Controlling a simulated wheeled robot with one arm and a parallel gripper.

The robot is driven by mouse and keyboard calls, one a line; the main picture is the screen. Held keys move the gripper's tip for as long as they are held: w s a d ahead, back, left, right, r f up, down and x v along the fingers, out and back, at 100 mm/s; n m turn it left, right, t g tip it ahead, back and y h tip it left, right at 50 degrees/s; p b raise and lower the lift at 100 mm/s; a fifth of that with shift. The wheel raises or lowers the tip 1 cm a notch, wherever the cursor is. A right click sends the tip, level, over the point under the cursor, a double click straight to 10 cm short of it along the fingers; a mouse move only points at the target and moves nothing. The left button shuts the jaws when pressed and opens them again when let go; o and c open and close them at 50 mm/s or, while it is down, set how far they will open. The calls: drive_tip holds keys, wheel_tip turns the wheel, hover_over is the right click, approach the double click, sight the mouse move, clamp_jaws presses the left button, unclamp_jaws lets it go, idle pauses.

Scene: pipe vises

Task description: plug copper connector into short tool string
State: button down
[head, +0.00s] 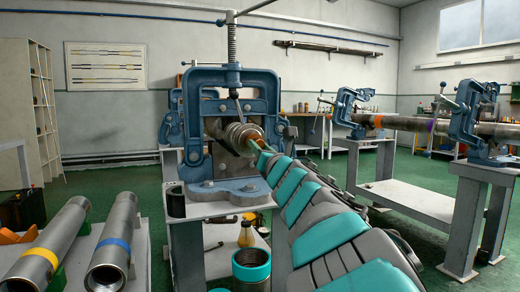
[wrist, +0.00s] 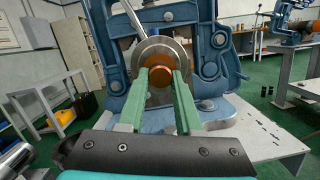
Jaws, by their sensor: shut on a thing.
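The near blue vise (head: 232,120) holds a steel tool string (head: 243,132) whose ringed end faces me; I take it for the short one. In the wrist view, the round end (wrist: 178,50) of this string is straight ahead. The copper connector (wrist: 159,72) shows as an orange-brown round piece between the green fingertips of my gripper (wrist: 160,78). The fingers are shut on it, in front of the string's face. I cannot tell whether it is inside the bore. In the head view, my gripper (head: 258,148) is at the string's end and the connector is hidden.
A longer pipe (head: 400,122) with orange and purple bands lies across two blue vises at the right. Two steel tubes with yellow (head: 40,260) and blue (head: 113,245) bands lie on a bench at lower left. A teal-rimmed container (head: 251,265) stands below my arm.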

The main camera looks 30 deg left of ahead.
drive_tip(key=shift+w+a, duration=0.1)
drive_tip(key=shift+a, duration=0.05)
drive_tip(key=shift+w+a, duration=0.45)
drive_tip(key=shift+a, duration=0.1)
drive_tip(key=c, duration=0.5)
unclamp_jaws()
drive_tip(key=v, duration=0.7)
drive_tip(key=shift+s+d, duration=0.25)
